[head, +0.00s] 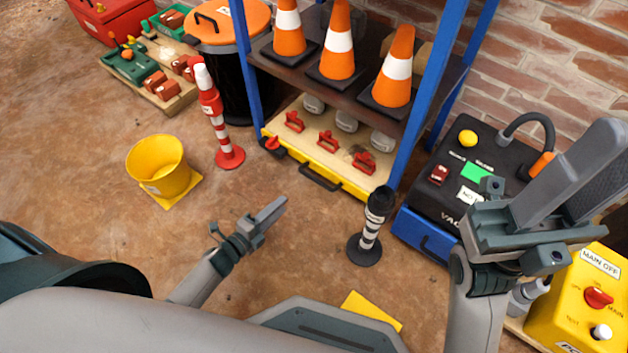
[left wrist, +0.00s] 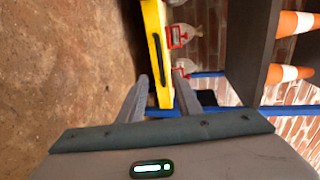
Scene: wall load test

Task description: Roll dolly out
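The low dolly (head: 345,183) has a pale wooden deck, a yellow front edge and a black handle (head: 319,179). It sits under the blue-framed shelf, with red clamps and grey-white bags on its deck. In the left wrist view the yellow edge (left wrist: 153,28) and the handle (left wrist: 160,72) stand upright in the picture, beyond my fingers. My left gripper (head: 277,208) is over the floor in front of the dolly, apart from the handle. The wrist view shows its two fingers (left wrist: 160,97) spread with nothing between. My right gripper (head: 580,165) is raised at the right, its fingers apart and empty.
The shelf (head: 312,72) carries orange cones (head: 337,45). A striped black post (head: 371,228) stands right of the floor before the dolly. A red-white post (head: 218,120) and yellow bucket (head: 160,168) stand left. A black vacuum (head: 462,180) is at right. Floor before the handle is clear.

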